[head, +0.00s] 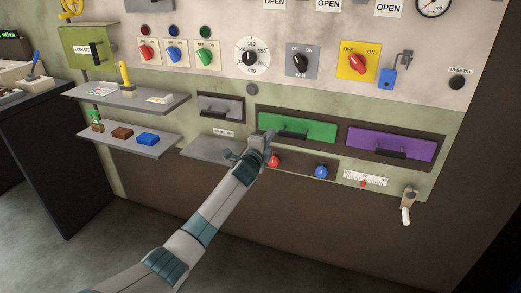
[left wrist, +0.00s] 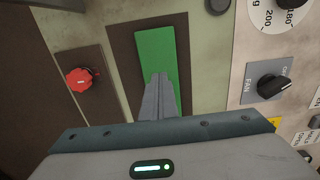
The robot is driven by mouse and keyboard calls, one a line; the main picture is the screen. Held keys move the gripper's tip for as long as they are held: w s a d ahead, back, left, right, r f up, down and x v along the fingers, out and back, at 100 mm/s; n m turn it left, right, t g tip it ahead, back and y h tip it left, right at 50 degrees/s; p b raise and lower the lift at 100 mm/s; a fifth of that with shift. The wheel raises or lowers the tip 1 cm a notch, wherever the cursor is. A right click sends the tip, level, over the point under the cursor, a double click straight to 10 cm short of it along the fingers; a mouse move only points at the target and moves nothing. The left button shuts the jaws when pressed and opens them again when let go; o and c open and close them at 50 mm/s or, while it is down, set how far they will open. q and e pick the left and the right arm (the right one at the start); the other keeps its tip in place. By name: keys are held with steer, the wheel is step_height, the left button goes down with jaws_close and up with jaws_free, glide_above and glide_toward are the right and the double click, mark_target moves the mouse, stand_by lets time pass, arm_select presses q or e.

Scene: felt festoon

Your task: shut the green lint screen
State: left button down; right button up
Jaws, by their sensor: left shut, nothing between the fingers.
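The green lint screen (head: 305,127) is a flat green panel with a dark bar handle (head: 291,134), set in a dark frame on the lower wall panel. In the left wrist view the green lint screen (left wrist: 155,52) lies straight ahead, partly hidden by my fingers. My left gripper (head: 268,137) is shut and empty at the left end of the green panel. In the left wrist view my left gripper (left wrist: 158,85) overlaps the green face; I cannot tell whether it touches. My right gripper is not in view.
A purple panel (head: 385,144) with a handle sits to the right. A red knob (head: 273,160) and a blue knob (head: 321,171) are below. A grey shelf (head: 206,149) juts out at the left. A crank (head: 407,205) sticks out at lower right.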

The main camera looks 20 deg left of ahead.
arm_select(q)
steer(key=s+p, duration=0.1)
steer(key=s, duration=0.8)
steer(key=shift+a+f, duration=0.2)
steer(key=shift+a, duration=0.05)
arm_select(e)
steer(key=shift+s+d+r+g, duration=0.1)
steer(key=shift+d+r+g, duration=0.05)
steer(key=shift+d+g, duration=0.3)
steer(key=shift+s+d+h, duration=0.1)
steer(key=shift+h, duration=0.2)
